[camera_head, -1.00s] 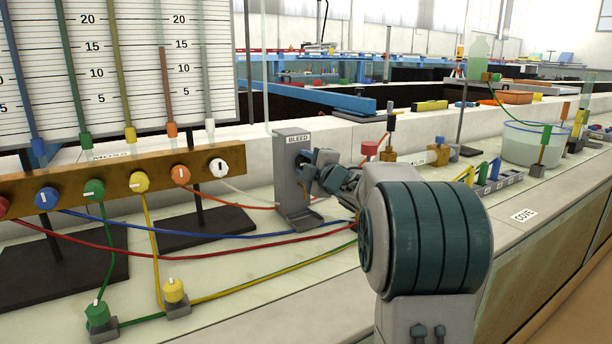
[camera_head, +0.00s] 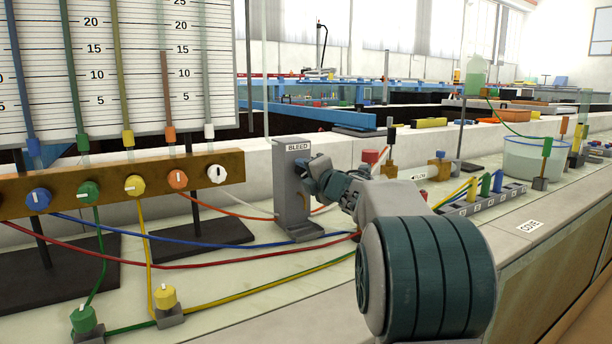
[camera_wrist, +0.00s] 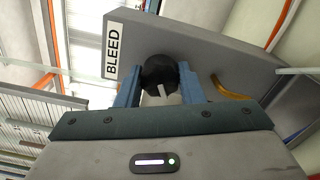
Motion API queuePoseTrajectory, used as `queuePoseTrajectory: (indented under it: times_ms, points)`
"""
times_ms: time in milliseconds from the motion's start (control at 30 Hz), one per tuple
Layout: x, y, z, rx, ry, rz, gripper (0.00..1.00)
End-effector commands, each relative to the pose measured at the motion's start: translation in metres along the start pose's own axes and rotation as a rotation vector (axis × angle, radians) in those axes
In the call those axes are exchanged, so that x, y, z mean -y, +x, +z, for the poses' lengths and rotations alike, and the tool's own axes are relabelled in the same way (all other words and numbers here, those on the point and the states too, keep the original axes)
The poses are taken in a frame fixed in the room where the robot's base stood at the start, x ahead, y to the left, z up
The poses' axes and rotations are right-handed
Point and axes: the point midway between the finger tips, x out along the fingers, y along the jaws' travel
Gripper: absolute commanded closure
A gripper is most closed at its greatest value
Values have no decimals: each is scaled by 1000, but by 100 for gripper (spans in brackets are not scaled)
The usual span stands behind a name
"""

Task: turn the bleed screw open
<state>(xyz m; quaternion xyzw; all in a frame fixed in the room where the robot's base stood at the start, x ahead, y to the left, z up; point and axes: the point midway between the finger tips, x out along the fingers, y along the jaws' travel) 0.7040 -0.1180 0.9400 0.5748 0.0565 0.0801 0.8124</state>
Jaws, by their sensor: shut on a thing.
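The bleed screw is a dark round knob (camera_wrist: 158,72) with a pale mark on its face, on a grey upright post (camera_head: 292,208) labelled BLEED. In the wrist view my gripper (camera_wrist: 160,88) has one blue-grey finger on each side of the knob and is shut on it. The pale mark points roughly along the fingers, slightly tilted. In the head view my gripper (camera_head: 310,172) meets the right side of the post and hides the knob.
A wooden bar with coloured knobs (camera_head: 134,186) stands left of the post. Coloured tubes (camera_head: 200,240) run along the bench below the gripper. A rack with coloured pieces (camera_head: 484,197) and a clear water tub (camera_head: 528,158) are to the right.

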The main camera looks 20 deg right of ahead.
Motion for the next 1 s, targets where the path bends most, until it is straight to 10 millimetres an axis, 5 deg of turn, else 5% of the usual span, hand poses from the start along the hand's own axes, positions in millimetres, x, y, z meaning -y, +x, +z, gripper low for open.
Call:
queuePoseTrajectory:
  times_ms: [367,400,467,800,1000]
  points:
    - [1,0,1,1,-5,-3,88]
    - [1,0,1,1,-5,-3,57]
    - [1,0,1,1,-4,-2,44]
    - [0,-3,0,1,-3,-1,44]
    - [-1,-28,1,3,-4,-1,44]
